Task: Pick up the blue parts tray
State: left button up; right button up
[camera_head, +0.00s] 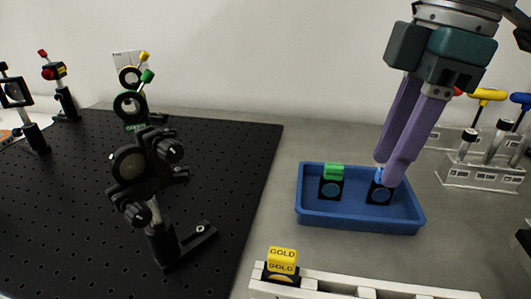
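The blue parts tray (313,217) sits on the grey bench right of the black breadboard. It holds a black part with a green top (332,182) and a black part with a blue top (379,194). My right gripper (387,171) reaches down from the upper right with its two purple fingers close together. The fingertips are over the tray at the blue-topped part and hide some of its top. I cannot tell whether they touch the part or the tray's far wall. My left gripper is not in view.
The black breadboard (75,210) fills the left with several upright optic mounts, the nearest (135,175) tall. A white rack (350,290) with a gold-labelled part (282,262) lies in front of the tray. A tool holder (482,176) stands at the right.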

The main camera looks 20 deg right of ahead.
aim_at(362, 216)
jog(key=f, duration=0.3)
jog(key=shift+s+a+f, duration=0.2)
jog(key=shift+a+f, duration=0.2)
jog(key=f, duration=0.3)
jog(key=w+f, duration=0.1)
jog(key=f, duration=0.1)
jog(key=shift+f+b, duration=0.25)
jog(key=shift+b, duration=0.1)
grip_shut()
dwell(0.6)
